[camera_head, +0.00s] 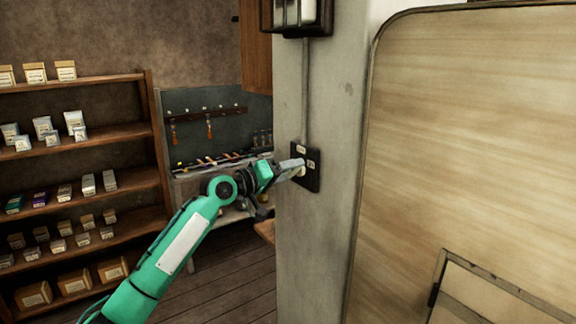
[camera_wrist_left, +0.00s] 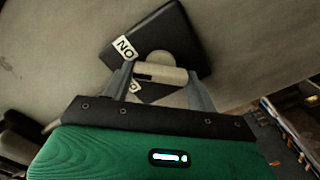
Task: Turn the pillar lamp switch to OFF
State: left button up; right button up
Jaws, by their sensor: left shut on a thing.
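The pillar lamp switch is a black plate (camera_head: 313,182) on the side of the grey pillar (camera_head: 322,90), with pale labels. The plate (camera_wrist_left: 185,38) is large in the left wrist view, where one label (camera_wrist_left: 124,48) reads ON, upside down; a second label is partly hidden behind the knob. My left gripper (camera_head: 292,168) is at the plate. Its fingers are shut on the cream bar-shaped knob (camera_wrist_left: 160,73), one finger at each end. Which label the knob points to is unclear. The pillar lamp (camera_head: 296,14) sits higher on the pillar. My right gripper is not in view.
A conduit (camera_head: 306,90) runs from lamp to switch. A large wooden panel (camera_head: 470,130) fills the right side, close to the pillar. Shelves with boxes (camera_head: 75,138) stand at the left, and a workbench with tools (camera_head: 215,160) is behind. The floor (camera_head: 230,285) between is clear.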

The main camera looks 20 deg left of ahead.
pick_arm(q)
jog(key=shift+n+p, duration=3.05)
jog(key=shift+n, duration=1.15)
jog(key=shift+f, duration=0.1)
jog(key=o, duration=1)
jog(key=shift+a, duration=0.1)
